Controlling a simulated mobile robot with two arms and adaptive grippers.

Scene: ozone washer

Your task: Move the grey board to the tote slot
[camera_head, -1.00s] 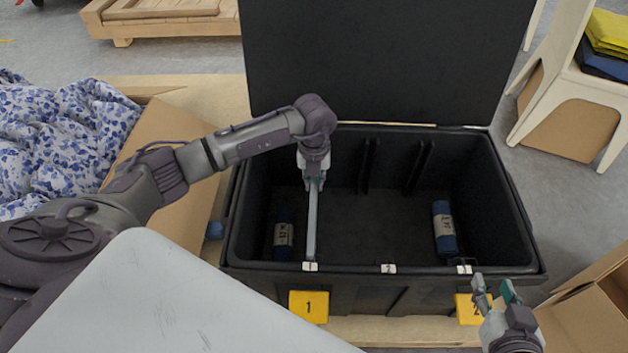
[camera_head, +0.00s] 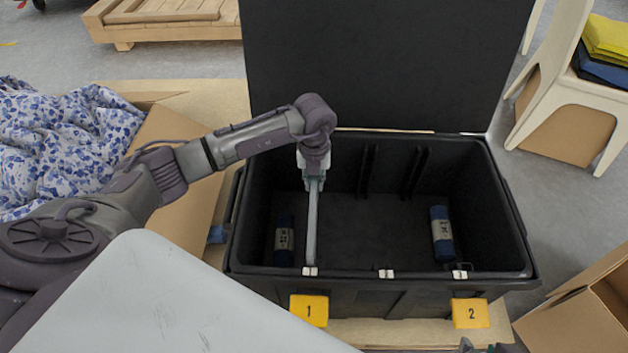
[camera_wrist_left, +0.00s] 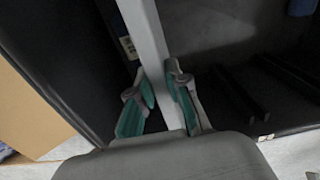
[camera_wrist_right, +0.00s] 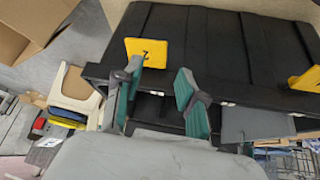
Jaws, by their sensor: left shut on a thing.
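The grey board (camera_head: 312,232) stands on edge inside the black tote (camera_head: 385,284), seen nearly edge-on, in line with the front-rim tag above yellow label 1 (camera_head: 309,310). My left gripper (camera_head: 314,182) is shut on the board's upper far end. In the left wrist view the board (camera_wrist_left: 150,40) runs between the fingers of the left gripper (camera_wrist_left: 163,90). The board's lower edge is hidden. My right gripper (camera_wrist_right: 158,88) is open and empty outside the tote's front, near yellow label 2 (camera_wrist_right: 147,52). Only its tip shows at the head view's bottom edge.
Blue rolls (camera_head: 284,240) (camera_head: 441,233) lie at the tote's left and right. Black dividers (camera_head: 413,172) stand at its back wall. The lid (camera_head: 375,65) is open. A white chair (camera_head: 565,110) and cardboard box (camera_head: 590,310) are right. The tote's middle floor is bare.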

